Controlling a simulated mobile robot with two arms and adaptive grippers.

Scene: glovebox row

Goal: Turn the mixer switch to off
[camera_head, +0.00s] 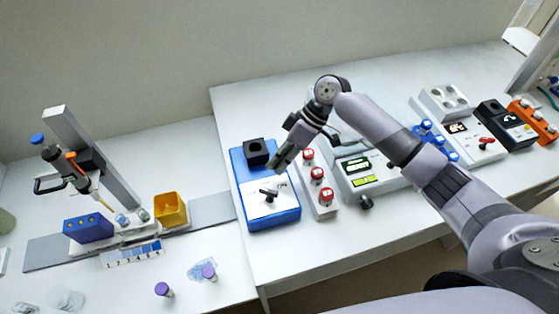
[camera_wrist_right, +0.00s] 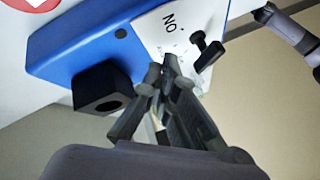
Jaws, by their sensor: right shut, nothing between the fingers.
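The mixer is a blue box (camera_head: 280,217) with a white top panel and a black socket block (camera_head: 257,151) at its back. A black switch handle (camera_head: 269,194) stands on the panel beside the printed "ON". My right gripper (camera_head: 281,165) is shut and empty, above the mixer, close to the switch but apart from it in the head view. In the right wrist view the gripper's fingertips (camera_wrist_right: 163,72) are together, with the switch (camera_wrist_right: 207,50) just to their right and the blue box (camera_wrist_right: 85,38) behind. Contact with the switch cannot be told. My left gripper does not show.
A rack with red-capped vials (camera_head: 318,175) stands close right of the mixer. A white device with a green display (camera_head: 358,166) is beyond it. On the left are a pipette stand (camera_head: 85,150), a yellow bin (camera_head: 171,209) and purple-capped vials (camera_head: 163,289).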

